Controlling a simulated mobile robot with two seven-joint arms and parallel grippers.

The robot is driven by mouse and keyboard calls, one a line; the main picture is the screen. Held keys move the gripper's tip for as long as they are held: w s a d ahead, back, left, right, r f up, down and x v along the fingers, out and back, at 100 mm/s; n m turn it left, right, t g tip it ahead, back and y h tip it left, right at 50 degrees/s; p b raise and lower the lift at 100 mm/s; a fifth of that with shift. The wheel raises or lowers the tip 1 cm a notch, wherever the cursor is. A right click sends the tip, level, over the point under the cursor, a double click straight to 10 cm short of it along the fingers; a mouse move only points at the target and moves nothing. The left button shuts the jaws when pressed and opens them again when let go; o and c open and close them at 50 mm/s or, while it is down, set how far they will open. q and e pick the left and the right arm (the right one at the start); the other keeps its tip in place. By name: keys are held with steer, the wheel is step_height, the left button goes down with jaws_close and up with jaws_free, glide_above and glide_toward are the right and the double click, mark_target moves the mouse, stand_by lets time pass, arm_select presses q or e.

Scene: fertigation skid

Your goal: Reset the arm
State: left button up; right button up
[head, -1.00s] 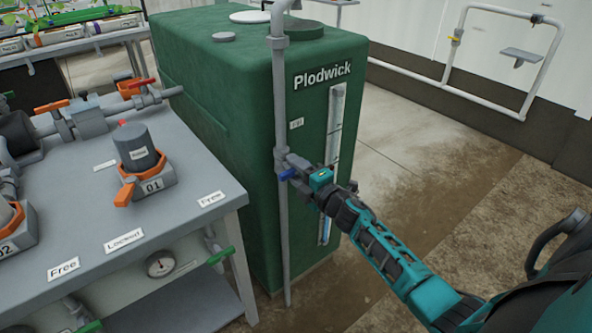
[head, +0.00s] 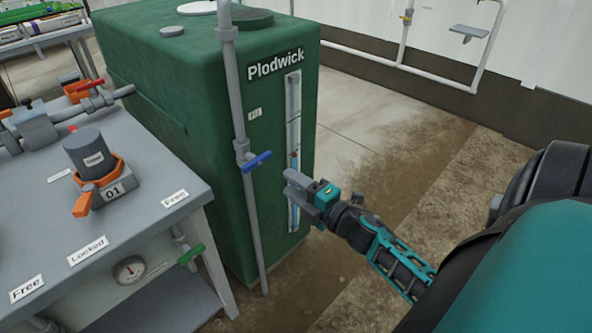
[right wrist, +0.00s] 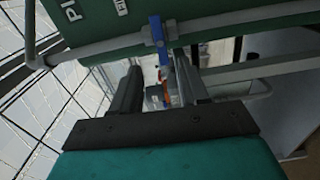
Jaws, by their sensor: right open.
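My right gripper (head: 294,186) is open and empty in front of the green tank (head: 190,130) marked Plodwick. It is to the right of and below a valve with a blue handle (head: 257,161) on the upright grey pipe (head: 238,105), apart from it. The handle points to the right, across the pipe. In the right wrist view, the two dark fingers of my right gripper (right wrist: 157,66) stand apart, with the blue handle (right wrist: 157,30) beyond them. My left gripper is not in view.
A grey bench (head: 140,222) on the left carries valve 01 (head: 92,165) with an orange handle and labels Free and Locked. A gauge (head: 130,269) and a green handle (head: 191,254) sit below its top. Floor (head: 360,150) right of the tank is clear.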

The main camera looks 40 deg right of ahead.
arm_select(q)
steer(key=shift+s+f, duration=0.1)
arm_select(e)
steer(key=shift+s, duration=0.2)
stand_by(0.4)
arm_select(q)
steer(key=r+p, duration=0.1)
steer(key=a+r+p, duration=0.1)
steer(key=p, duration=0.1)
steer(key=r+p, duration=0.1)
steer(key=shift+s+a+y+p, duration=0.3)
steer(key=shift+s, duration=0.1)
arm_select(e)
steer(key=s+a+f+m+g, duration=0.3)
steer(key=s+a+m, duration=0.3)
steer(key=a+m, duration=0.2)
steer(key=s+a+f+m+g+y, duration=0.1)
steer(key=s+a+f+m+g, duration=0.2)
steer(key=s+a+m, duration=0.4)
steer(key=a+m+g, duration=0.1)
steer(key=a, duration=0.2)
steer(key=shift+a+f, duration=0.25)
steer(key=shift+f, duration=0.15)
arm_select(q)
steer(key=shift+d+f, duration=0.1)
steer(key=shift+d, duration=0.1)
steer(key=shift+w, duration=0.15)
